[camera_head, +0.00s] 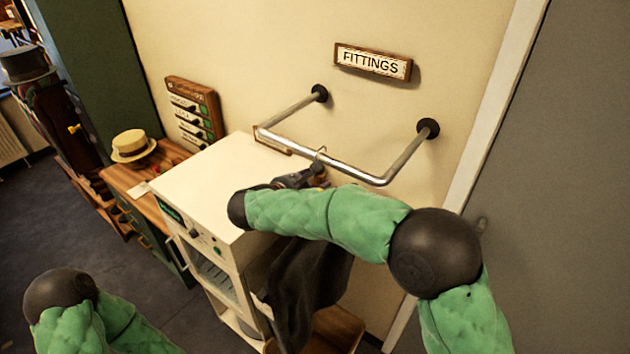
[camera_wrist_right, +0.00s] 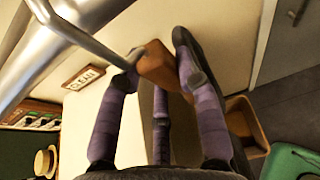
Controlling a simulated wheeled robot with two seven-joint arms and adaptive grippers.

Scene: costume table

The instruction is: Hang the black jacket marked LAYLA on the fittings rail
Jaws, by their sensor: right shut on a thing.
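The fittings rail (camera_head: 330,168) is a metal bar on two wall brackets, below the FITTINGS sign (camera_head: 373,63). My right gripper (camera_head: 312,172) is at the rail's front bar, partly hidden by my arm. In the right wrist view its purple fingers (camera_wrist_right: 160,75) are shut on a wooden hanger (camera_wrist_right: 157,65). The hanger's metal hook (camera_wrist_right: 85,38) reaches up to the rail (camera_wrist_right: 45,50); whether it rests on the bar I cannot tell. The black jacket (camera_head: 305,285) hangs below my right forearm. No LAYLA marking shows. My left gripper is out of view.
A white cabinet (camera_head: 215,185) stands beneath the rail's left part. A wooden bin (camera_head: 335,328) stands below the jacket. A straw hat (camera_head: 132,146) sits on a wooden desk at left. A grey door (camera_head: 570,180) is at right.

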